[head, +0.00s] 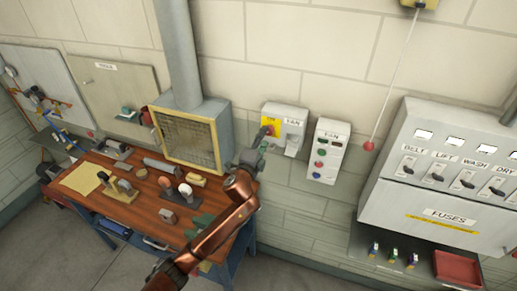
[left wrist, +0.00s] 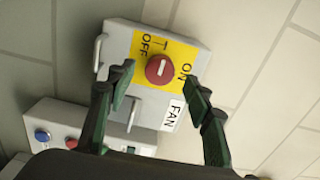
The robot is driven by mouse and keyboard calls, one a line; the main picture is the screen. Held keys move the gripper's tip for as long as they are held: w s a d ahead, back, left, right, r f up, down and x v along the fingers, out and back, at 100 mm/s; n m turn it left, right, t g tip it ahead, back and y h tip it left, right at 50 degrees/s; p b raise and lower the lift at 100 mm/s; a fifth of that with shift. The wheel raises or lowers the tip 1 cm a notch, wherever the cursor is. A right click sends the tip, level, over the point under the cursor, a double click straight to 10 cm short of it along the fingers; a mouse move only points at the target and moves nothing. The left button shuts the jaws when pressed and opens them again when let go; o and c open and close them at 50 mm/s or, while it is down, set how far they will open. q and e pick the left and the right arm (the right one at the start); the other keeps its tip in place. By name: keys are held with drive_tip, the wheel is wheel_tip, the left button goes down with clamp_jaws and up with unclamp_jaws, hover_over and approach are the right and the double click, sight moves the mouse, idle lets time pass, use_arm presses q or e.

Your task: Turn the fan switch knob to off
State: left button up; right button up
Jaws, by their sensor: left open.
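The fan switch box (head: 295,116) is a grey box on the wall with a yellow plate and a FAN label. In the left wrist view its red round knob (left wrist: 160,69) sits on the yellow plate (left wrist: 143,45) between the words OFF and ON. A short pale mark shows on the knob face; which word it points to is unclear. My left gripper (head: 264,136) is in front of the box. In the left wrist view its two green-tipped fingers (left wrist: 162,91) are apart, one on each side of the knob, with no clear contact. My right gripper is out of view.
A second FAN box (head: 326,150) with coloured buttons hangs to the right. A pull cord (head: 385,90) hangs beside it, then a large fuse panel (head: 440,180). A workbench (head: 150,215) with tools and a mesh-fronted box (head: 187,140) stands at left.

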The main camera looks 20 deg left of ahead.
use_arm(q)
drive_tip(key=s, duration=0.8)
drive_tip(key=shift+a, duration=0.15)
